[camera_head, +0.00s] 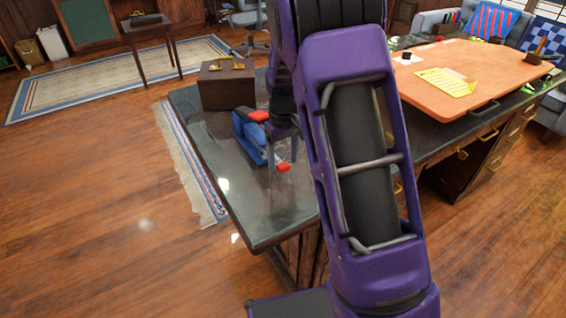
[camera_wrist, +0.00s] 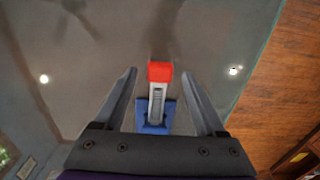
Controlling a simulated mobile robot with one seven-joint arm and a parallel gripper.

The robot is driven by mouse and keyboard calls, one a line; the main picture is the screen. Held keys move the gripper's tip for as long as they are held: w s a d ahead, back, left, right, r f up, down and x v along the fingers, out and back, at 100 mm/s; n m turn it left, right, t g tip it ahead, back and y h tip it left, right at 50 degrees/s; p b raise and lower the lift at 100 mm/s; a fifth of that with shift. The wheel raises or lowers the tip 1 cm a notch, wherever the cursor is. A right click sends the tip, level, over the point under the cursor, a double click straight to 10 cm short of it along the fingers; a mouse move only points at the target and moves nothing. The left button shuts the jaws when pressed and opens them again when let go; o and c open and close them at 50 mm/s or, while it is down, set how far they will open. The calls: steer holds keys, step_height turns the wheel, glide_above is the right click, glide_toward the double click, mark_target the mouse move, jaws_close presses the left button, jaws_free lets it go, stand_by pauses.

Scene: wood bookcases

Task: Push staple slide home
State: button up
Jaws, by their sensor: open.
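A blue stapler (camera_head: 246,138) with red parts sits on the dark desk top (camera_head: 206,147), partly hidden by my arm in the head view. In the wrist view, its grey metal slide (camera_wrist: 157,103) extends out of the blue body (camera_wrist: 154,129) and ends in a red block (camera_wrist: 160,71). That red end (camera_head: 283,168) also shows in the head view, toward the desk's front. My gripper (camera_wrist: 160,73) is open, with one finger on each side of the slide and visible gaps to both. I cannot tell its height above the desk.
A brown box (camera_head: 227,88) with a yellow handle stands behind the stapler. An orange board (camera_head: 440,92) with a yellow paper (camera_head: 446,82) lies on the right part of the desk. The desk top left of and in front of the stapler is clear.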

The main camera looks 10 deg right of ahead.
steer(key=shift+f, duration=0.5)
jaws_close()
stand_by(1.2)
